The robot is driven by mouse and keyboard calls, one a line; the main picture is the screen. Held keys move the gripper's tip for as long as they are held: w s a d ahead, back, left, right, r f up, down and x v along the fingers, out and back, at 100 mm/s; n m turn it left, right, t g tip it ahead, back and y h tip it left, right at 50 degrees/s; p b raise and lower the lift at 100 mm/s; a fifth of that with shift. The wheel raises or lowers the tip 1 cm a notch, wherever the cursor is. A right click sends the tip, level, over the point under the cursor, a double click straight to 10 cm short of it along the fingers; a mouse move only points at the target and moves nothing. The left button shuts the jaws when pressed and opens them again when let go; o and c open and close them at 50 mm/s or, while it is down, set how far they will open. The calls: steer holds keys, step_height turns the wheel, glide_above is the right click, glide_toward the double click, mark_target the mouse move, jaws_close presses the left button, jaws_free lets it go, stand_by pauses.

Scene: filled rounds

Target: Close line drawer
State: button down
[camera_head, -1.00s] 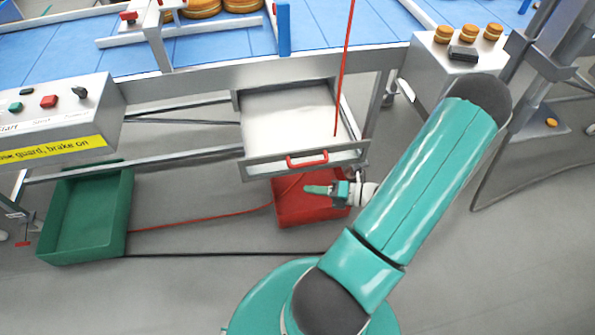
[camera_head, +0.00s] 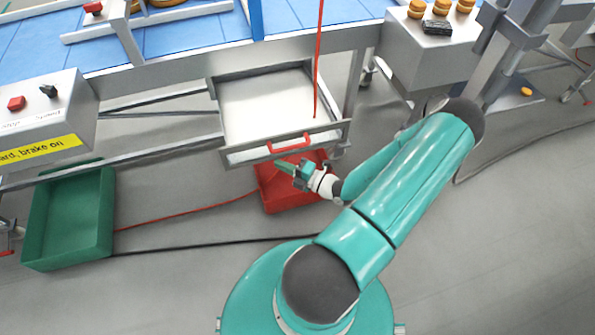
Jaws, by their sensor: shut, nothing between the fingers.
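The line drawer (camera_head: 262,110) hangs under the conveyor and is pulled out toward me. Its inside is pale and looks empty. Its grey front (camera_head: 240,156) carries a red handle (camera_head: 290,142). My gripper (camera_head: 284,166) is shut and empty. It shows just in front of and below the handle, over a red bin in the picture. A small gap shows between the fingertips and the handle, but I cannot tell the depth exactly.
The red bin (camera_head: 292,198) stands on the floor below the drawer. A green crate (camera_head: 70,222) stands at left. A red cord (camera_head: 318,60) hangs across the drawer's right side. A control box (camera_head: 45,115) is at left, and a grey box (camera_head: 425,60) bearing filled rounds at right.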

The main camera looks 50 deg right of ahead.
mark_target(280, 156)
steer(key=shift+w+d, duration=0.55)
steer(key=shift+w, duration=0.25)
steer(key=shift+w+d, duration=0.55)
steer(key=shift+w, duration=0.2)
steer(key=shift+w, duration=0.1)
